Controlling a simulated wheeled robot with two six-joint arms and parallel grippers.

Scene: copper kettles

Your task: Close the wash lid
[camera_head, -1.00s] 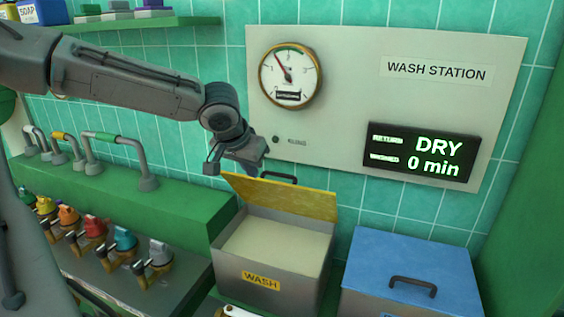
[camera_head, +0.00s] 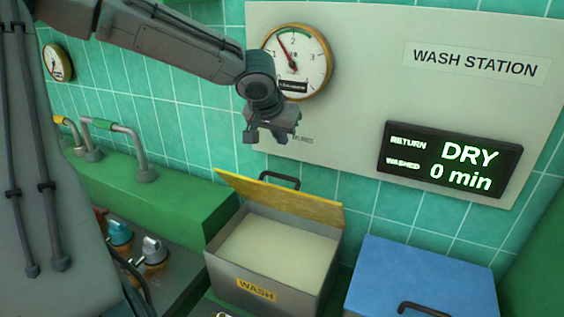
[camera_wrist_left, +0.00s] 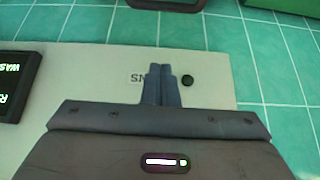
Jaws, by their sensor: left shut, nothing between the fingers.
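The wash box (camera_head: 235,282) is a grey bin with a yellow WASH label and pale contents. Its yellow lid (camera_head: 280,202) stands open, tilted up at the back edge, with a dark handle (camera_head: 280,180) on its far side. My left gripper (camera_head: 285,136) is above and behind the lid, in front of the wall panel, and touches neither lid nor handle. In the left wrist view its fingers (camera_wrist_left: 162,85) are together and empty. Part of a dark handle-like bar (camera_wrist_left: 167,4) shows at the top edge there. My right gripper is not in view.
A blue-lidded box (camera_head: 420,275) stands to the right. The WASH STATION panel (camera_head: 360,90) with a gauge (camera_head: 297,60) and a DRY display (camera_head: 450,165) is behind. A green ledge (camera_head: 150,205) with pipes and several coloured kettles is at left.

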